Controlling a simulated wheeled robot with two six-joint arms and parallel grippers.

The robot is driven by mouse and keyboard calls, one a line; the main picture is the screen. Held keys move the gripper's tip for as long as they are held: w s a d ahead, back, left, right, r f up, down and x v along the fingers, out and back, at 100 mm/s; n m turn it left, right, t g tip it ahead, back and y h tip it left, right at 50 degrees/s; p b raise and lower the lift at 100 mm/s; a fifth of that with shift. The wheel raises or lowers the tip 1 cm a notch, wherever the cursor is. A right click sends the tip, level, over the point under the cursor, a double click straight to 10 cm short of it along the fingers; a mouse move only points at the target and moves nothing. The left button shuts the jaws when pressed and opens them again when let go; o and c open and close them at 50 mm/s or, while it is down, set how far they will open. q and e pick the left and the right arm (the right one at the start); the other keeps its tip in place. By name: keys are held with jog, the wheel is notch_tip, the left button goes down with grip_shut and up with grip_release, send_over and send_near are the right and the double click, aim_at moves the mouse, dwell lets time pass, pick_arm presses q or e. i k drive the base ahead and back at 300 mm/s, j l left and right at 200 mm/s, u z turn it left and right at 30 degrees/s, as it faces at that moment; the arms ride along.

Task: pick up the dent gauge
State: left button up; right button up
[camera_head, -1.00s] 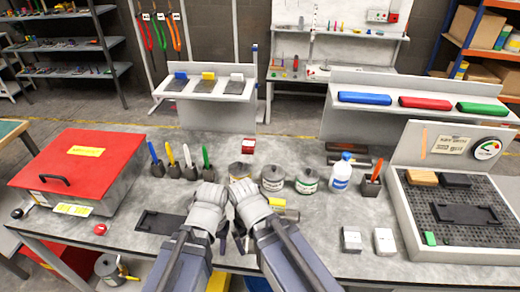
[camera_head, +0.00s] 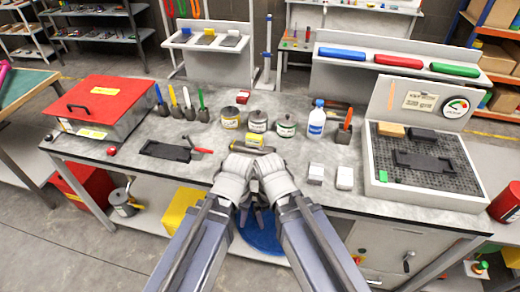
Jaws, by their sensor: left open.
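I cannot tell for certain which item is the dent gauge; a small tool with a red end (camera_head: 201,150) lies beside a flat black frame (camera_head: 165,151) on the grey bench (camera_head: 130,172). A yellowish item (camera_head: 258,137) lies just behind my wrists, partly hidden. My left gripper (camera_head: 243,216) is open, points down and looks empty in front of the bench edge. My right gripper (camera_head: 269,216) is close beside it; its jaws are too small and overlapped to read.
A red-lidded box (camera_head: 103,92) stands left. Several tins (camera_head: 257,121) and a bottle (camera_head: 317,119) stand behind my arms. Two white blocks (camera_head: 345,178) lie to the right, before a tray with black mesh (camera_head: 455,178). A blue bucket (camera_head: 262,238) is below the bench.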

aim_at(252, 141)
jog(key=k+j, duration=0.15)
jog(key=k, duration=0.2)
jog(key=i+j, duration=0.2)
jog(key=i, duration=0.2)
jog(key=i+j, duration=0.2)
jog(key=i, duration=0.15)
jog(key=i+j, duration=0.2)
jog(key=i, duration=0.2)
